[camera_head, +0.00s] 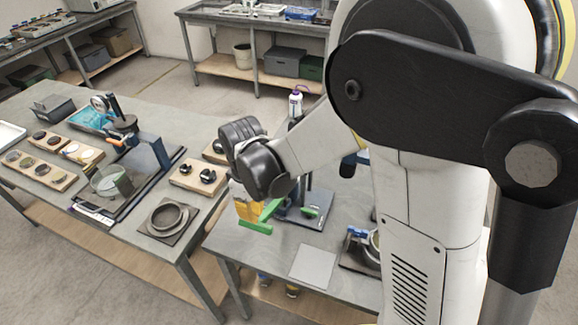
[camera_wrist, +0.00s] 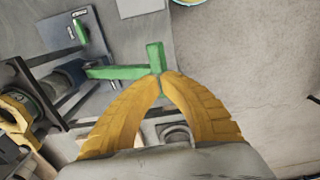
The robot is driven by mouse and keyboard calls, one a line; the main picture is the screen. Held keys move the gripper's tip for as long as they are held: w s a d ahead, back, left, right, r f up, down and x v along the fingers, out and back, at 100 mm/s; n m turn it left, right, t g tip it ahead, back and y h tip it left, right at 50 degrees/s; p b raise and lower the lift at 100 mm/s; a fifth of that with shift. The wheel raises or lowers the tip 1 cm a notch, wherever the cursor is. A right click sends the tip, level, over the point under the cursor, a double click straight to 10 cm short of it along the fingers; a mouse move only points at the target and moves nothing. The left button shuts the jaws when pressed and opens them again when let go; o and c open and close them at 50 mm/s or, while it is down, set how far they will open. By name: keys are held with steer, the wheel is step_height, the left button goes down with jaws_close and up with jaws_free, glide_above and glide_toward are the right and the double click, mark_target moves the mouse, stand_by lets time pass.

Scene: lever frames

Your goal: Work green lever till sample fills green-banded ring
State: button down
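The green lever (camera_wrist: 118,72) runs left to right in the wrist view and ends in an upright green grip. My gripper (camera_wrist: 160,78) has yellow fingers whose tips come together on the lever's end, with a thin green strip between them. In the head view the green lever (camera_head: 257,227) shows beside my yellow gripper (camera_head: 247,207), partly covered by it. A round part with a greenish curved edge (camera_wrist: 32,88) shows at the left of the wrist view; I cannot tell whether it is the green-banded ring. The sample cannot be made out.
A small green piece (camera_head: 310,212) sits on the lever's apparatus. A grey plate (camera_head: 313,265) lies on the near bench, left of a device with a round part (camera_head: 365,250). The left bench (camera_head: 135,243) holds trays, a stand and a ring on a plate.

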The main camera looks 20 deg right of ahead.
step_height(320, 180, down, 11)
steer(key=s+a+b, duration=0.1)
steer(key=b, duration=0.9)
steer(key=shift+s, duration=0.15)
stand_by(0.4)
steer(key=r+p, duration=0.3)
steer(key=r, duration=0.2)
steer(key=w+r+p, duration=0.1)
steer(key=r+p, duration=0.3)
steer(key=d+r+p, duration=0.1)
steer(key=r+p, duration=0.2)
steer(key=r, duration=0.2)
steer(key=shift+w+d+r, duration=0.1)
steer(key=shift+w+r, duration=0.15)
steer(key=shift+r, duration=0.05)
steer(key=shift+f, duration=0.1)
stand_by(0.3)
